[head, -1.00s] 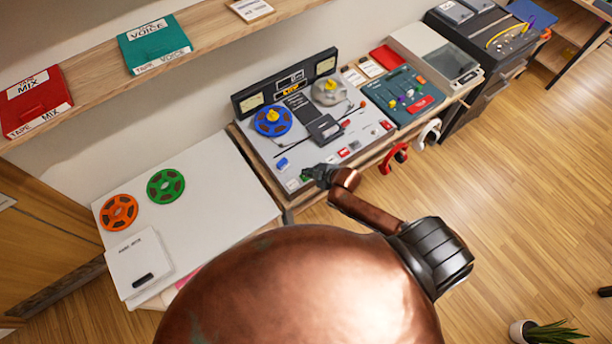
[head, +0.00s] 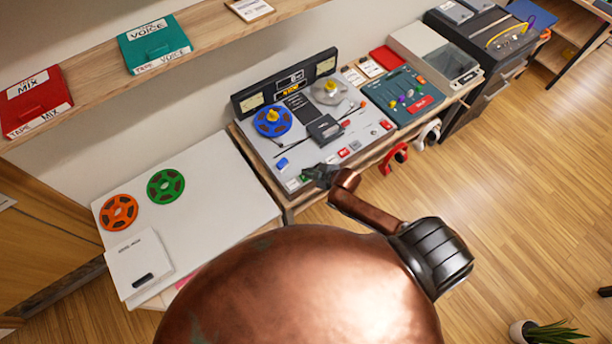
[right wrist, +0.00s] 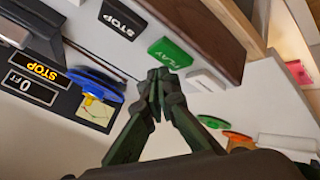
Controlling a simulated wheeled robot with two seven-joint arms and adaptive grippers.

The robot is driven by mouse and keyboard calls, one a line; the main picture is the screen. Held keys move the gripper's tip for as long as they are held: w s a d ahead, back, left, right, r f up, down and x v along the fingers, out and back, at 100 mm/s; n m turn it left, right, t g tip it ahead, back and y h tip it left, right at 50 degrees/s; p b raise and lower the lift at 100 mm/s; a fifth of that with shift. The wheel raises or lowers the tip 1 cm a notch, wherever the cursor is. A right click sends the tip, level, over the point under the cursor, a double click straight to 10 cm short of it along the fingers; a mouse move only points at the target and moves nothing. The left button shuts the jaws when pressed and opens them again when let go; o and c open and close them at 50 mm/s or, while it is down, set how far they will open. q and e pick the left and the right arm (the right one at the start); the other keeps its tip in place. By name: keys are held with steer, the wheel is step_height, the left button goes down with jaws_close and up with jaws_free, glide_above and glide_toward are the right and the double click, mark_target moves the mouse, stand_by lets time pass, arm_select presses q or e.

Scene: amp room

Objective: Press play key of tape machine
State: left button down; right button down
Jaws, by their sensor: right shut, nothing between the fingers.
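The tape machine (head: 262,152) stands on the bench in the head view, with a blue reel on its left and a grey reel on its right. Its green PLAY key (right wrist: 170,52) shows in the right wrist view, between the black STOP key (right wrist: 122,18) and a white key (right wrist: 205,81). A display (right wrist: 38,70) reads STOP in yellow. My right gripper (right wrist: 158,76) is shut and empty, its tips right at the near edge of the PLAY key; I cannot tell whether they touch it. The right gripper (head: 314,172) is over the machine's front edge in the head view. My left gripper is out of view.
A white table (head: 215,185) with orange and green reels and a white box adjoins on the left. A teal mixer (head: 400,95) is to the right. Red headphones (head: 394,159) and white headphones (head: 427,135) hang from the bench front. A shelf runs above.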

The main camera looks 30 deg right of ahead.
steer(key=shift+f, duration=0.25)
steer(key=shift+f, duration=0.55)
stand_by(0.6)
stand_by(0.4)
steer(key=shift+r+p, duration=0.8)
steer(key=shift+r, duration=0.15)
step_height(320, 180, up, 5)
steer(key=p, duration=0.5)
stand_by(0.8)
